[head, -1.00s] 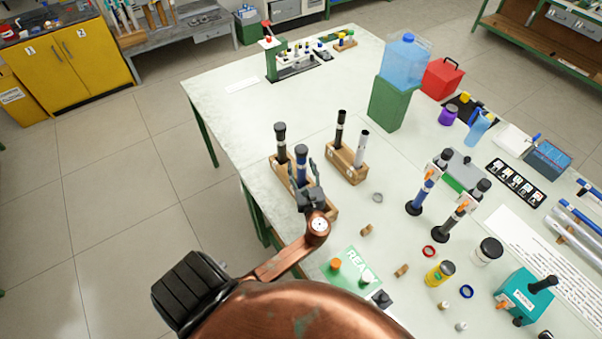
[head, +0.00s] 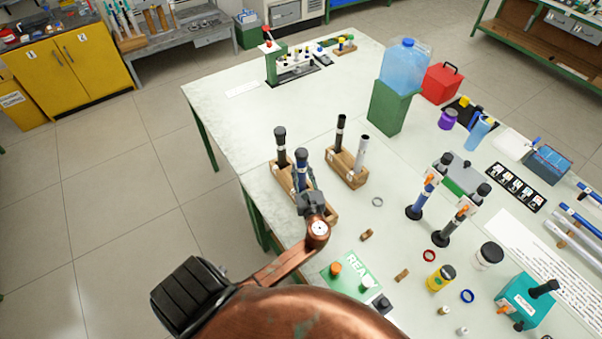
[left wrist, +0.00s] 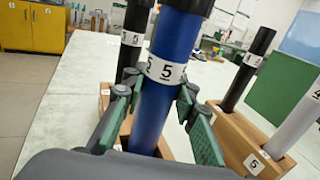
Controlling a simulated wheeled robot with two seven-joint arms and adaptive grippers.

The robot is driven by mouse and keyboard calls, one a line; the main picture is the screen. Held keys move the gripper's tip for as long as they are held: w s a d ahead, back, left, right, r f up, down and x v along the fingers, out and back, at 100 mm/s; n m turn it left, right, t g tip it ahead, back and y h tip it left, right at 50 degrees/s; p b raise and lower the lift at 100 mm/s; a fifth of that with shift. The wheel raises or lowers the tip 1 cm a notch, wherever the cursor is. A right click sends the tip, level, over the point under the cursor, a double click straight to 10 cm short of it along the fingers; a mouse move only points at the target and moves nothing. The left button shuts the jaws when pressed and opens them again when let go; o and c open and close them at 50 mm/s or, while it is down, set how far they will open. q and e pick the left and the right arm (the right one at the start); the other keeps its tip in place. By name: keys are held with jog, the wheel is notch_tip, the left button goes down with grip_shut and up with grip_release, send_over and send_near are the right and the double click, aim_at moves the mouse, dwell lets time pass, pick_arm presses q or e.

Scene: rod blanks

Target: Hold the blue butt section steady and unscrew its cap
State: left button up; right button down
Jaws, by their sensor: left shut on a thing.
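The blue butt section (head: 301,173) stands upright in the left wooden block (head: 281,178), with a black cap (head: 302,154) on top. In the left wrist view the blue section (left wrist: 167,72) carries a white label marked 5, and only the lower edge of its black cap (left wrist: 190,5) shows. My left gripper (head: 304,188) is shut on the blue section below the label. Its green-padded fingers (left wrist: 160,105) lie on either side of the tube. The cap is clear of the fingers. My right gripper is not in view.
A black-capped dark rod (head: 281,150) stands close behind in the same block. A second wooden block (head: 345,169) holds a dark rod and a pale rod to the right. Two rod stands (head: 415,210), a green READY card (head: 352,270) and small loose parts are further right and nearer.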

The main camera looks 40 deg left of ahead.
aim_at(303, 158)
pick_arm(q)
notch_tip(303, 158, up, 10)
jog(key=shift+f+p, duration=0.25)
jog(key=shift+p, duration=0.4)
jog(key=o, duration=0.6)
grip_shut()
